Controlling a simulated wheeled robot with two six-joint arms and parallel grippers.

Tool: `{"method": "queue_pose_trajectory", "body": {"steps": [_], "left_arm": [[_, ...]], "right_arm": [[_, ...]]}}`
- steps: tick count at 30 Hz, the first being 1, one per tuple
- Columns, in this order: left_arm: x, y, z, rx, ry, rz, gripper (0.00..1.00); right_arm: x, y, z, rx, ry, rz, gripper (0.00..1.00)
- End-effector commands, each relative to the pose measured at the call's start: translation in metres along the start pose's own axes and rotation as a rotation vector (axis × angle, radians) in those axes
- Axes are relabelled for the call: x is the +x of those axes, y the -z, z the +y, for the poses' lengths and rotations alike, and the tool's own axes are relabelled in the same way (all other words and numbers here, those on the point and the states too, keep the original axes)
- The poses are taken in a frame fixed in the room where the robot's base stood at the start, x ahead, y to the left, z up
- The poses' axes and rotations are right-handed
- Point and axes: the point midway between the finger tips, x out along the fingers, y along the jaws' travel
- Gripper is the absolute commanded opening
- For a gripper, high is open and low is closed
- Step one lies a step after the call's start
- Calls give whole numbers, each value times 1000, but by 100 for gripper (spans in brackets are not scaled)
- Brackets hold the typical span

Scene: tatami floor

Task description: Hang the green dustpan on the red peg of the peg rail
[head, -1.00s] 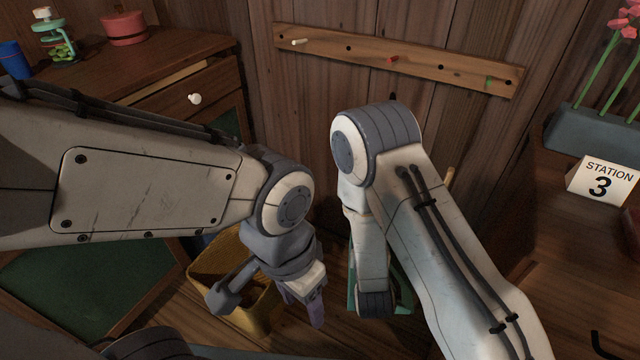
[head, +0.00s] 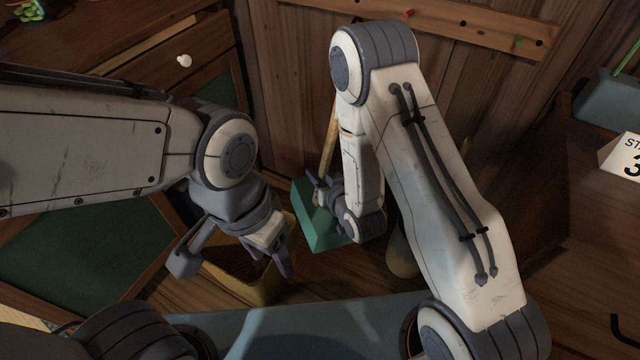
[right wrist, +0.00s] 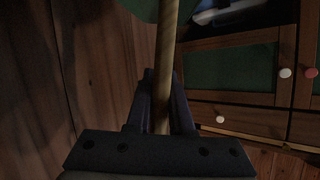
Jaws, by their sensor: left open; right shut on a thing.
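The green dustpan (head: 312,225) shows low in the middle of the head view, partly behind my right wrist. Its wooden handle (head: 329,145) points up along my right forearm. My right gripper (head: 324,190) is shut on this handle. In the right wrist view the handle (right wrist: 166,60) runs between the fingers (right wrist: 160,100), with a green part at the top edge. The peg rail (head: 470,25) is on the plank wall, cut by the top edge. Its red peg (head: 408,13) shows above my right elbow. My left gripper (head: 280,260) is open and empty, left of the dustpan.
A yellow bin (head: 235,280) stands below my left gripper. A wooden cabinet (head: 190,50) with a white knob is at the left. At the right are a dark wooden surface and a station sign (head: 625,155). A green peg (head: 518,42) is on the rail's right part.

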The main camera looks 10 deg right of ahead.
Motion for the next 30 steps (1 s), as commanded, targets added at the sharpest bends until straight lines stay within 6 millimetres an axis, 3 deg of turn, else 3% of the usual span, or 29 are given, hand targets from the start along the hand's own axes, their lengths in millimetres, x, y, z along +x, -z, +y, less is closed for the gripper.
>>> {"method": "queue_pose_trajectory", "body": {"steps": [5, 15, 22, 30], "left_arm": [[15, -1, -1, 0, 0, 0, 55], [30, -2, -2, 0, 0, 0, 55], [33, -2, -2, 0, 0, 0, 55], [33, -2, -2, 0, 0, 0, 55]], "right_arm": [[-3, 0, 2, 26, 149, -21, 0], [-31, -3, -1, 59, 404, -97, 0], [-41, -4, -2, 65, 471, -122, 0], [-37, -2, 4, 66, 478, -123, 0]]}}
